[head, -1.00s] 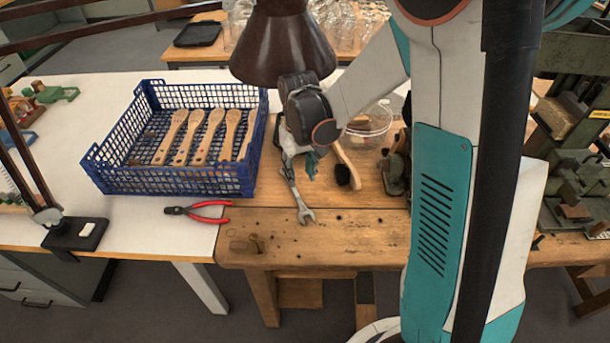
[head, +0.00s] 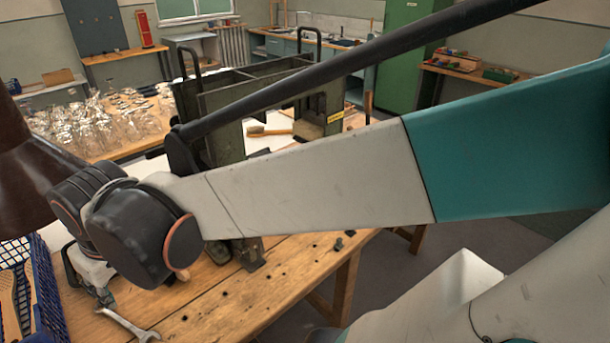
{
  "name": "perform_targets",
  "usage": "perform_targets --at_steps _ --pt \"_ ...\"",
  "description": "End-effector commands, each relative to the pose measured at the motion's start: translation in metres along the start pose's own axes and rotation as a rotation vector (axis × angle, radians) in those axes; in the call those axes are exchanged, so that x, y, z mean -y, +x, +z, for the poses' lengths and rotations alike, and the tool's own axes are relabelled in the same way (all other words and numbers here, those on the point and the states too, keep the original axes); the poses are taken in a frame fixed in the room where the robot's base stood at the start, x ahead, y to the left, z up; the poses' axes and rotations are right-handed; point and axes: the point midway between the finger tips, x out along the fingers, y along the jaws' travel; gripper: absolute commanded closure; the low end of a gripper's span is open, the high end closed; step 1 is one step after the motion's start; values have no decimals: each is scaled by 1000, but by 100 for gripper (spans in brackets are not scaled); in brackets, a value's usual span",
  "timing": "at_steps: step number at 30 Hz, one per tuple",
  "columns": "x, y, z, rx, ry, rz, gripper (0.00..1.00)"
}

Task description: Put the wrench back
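The wrench (head: 128,325) is a grey steel open-end wrench at the lower left of the head view, over the wooden bench. Its open jaw points right and toward the bottom edge; its other end runs up to my gripper (head: 103,298). My gripper is partly hidden behind my dark wrist joint, and its fingers appear shut on the wrench's far end. Whether the wrench touches the bench top is hard to tell.
A blue crate (head: 43,292) stands at the left edge, beneath a brown lamp shade (head: 30,180). A dark green metal rack (head: 225,138) stands behind my arm, with a wooden brush (head: 268,131) beside it. Glassware (head: 95,125) covers the back table. The wooden bench (head: 290,278) is mostly clear at right.

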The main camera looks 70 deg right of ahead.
Motion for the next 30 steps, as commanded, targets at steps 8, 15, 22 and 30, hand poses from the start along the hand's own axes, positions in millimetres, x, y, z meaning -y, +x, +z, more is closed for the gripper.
perform_targets --at_steps 8,15,22,30 --pt "1 -30 34 -123 2 -1 64" --pt "2 -41 50 -196 2 -2 64" --pt "2 -43 53 -211 2 -2 64" --pt "2 -43 53 -211 2 -2 64"
